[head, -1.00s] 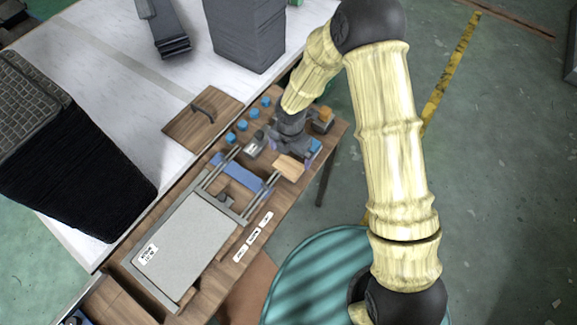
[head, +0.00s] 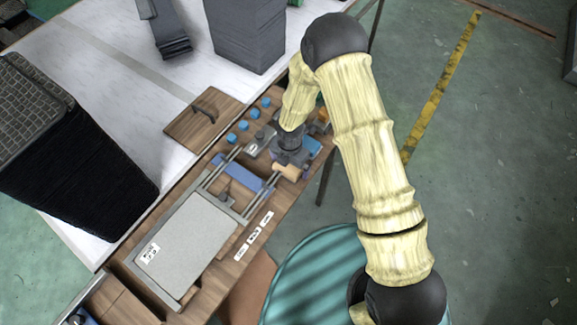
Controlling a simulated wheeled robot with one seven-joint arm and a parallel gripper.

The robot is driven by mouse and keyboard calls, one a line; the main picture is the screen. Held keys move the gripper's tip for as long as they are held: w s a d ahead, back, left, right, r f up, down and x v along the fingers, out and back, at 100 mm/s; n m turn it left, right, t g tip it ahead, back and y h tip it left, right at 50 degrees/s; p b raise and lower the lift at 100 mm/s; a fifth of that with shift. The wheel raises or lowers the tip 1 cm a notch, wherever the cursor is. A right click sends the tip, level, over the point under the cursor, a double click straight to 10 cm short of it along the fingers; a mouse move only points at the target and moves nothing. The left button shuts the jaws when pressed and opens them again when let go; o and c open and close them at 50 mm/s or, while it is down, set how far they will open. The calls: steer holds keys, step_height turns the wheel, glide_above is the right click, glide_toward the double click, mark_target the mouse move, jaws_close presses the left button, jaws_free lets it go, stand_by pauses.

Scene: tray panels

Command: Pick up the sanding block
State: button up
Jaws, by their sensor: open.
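A small tan wooden block (head: 284,171), which looks like the sanding block, lies near the right end of the wooden tray panel. My gripper (head: 291,166) is open and points down right at this block, covering part of it. I cannot tell whether the fingers touch it or stand on both sides of it. A blue block (head: 312,147) lies just behind and right of the gripper, and an orange item (head: 323,115) shows partly past my arm.
A grey plate with a label (head: 188,245) and metal rails (head: 214,174) with a blue bar (head: 236,172) lie left of the gripper. Several blue knobs (head: 243,125) and a wooden lid with a handle (head: 203,119) lie behind. Dark stacks stand on the white table (head: 120,110).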

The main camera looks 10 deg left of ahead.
stand_by(0.4)
steer(key=c, duration=0.9)
steer(key=shift+r, duration=0.1)
steer(key=shift+c, duration=0.2)
step_height(320, 180, up, 10)
steer(key=shift+f+b, duration=0.1)
steer(key=shift+b, duration=0.4)
